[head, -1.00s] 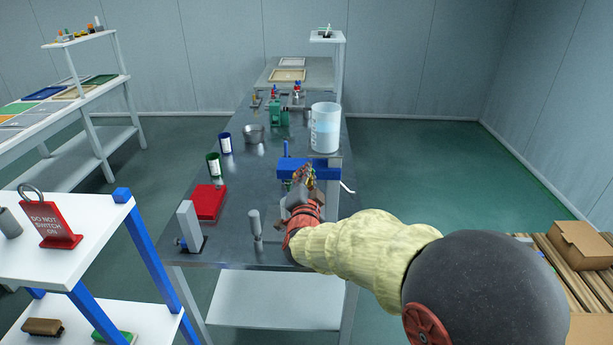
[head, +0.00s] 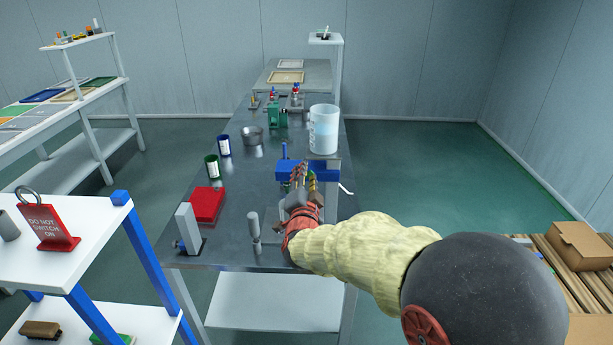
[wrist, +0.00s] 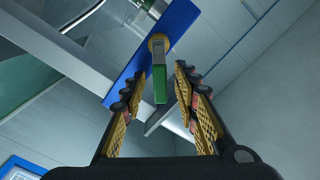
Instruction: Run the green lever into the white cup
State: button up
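The green lever (wrist: 160,86) shows in the wrist view as a green-ended grey handle on a round brass pivot (wrist: 158,43). The pivot is on a blue panel (wrist: 180,25). My gripper (wrist: 156,80) is open, with one finger on each side of the green end and visible gaps between. In the head view my gripper (head: 305,176) is at the front of the blue fixture (head: 325,171) and hides the lever there.
A grey upright handle (head: 255,232), a red block (head: 207,205), blue (head: 224,145) and green (head: 212,166) cans and a metal bowl (head: 252,136) are to the left. A white curved piece (head: 346,187) sticks out at right.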

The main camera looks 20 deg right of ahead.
jog(key=shift+s, duration=0.1)
jog(key=v, duration=1.2)
dwell(4.3)
